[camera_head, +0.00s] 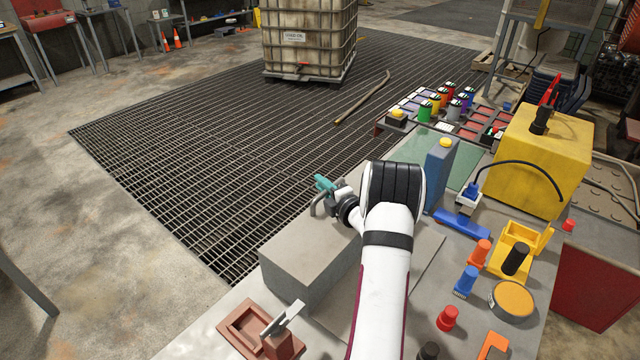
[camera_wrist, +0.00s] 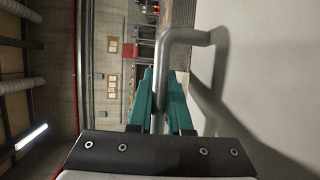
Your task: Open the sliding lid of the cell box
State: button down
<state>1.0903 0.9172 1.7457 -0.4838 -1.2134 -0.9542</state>
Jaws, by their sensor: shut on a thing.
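A grey block-shaped box (camera_head: 300,282), which I take for the cell box, stands at the bench's left edge, partly hidden behind my arm. Its top looks flat and closed, and I cannot make out a lid seam. My gripper (camera_head: 325,187), with teal fingers, is at the far end of the box. In the wrist view my gripper (camera_wrist: 160,85) is shut on a bent grey bar handle (camera_wrist: 192,36). The handle rises from a plain pale grey surface (camera_wrist: 275,75) on the right and casts a shadow on it.
A reddish-brown tray (camera_head: 235,330) lies at the near left. A blue upright block (camera_head: 440,170) with a yellow button, a yellow box (camera_head: 545,165) and several coloured parts crowd the bench's right side. Floor grating (camera_head: 220,150) lies open to the left.

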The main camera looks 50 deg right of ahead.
jog(key=s, duration=1.4)
jog(key=c, duration=1.1)
grip_release()
jog(key=v, duration=1.5)
jog(key=shift+s+a+r, duration=0.1)
jog(key=shift+s, duration=0.2)
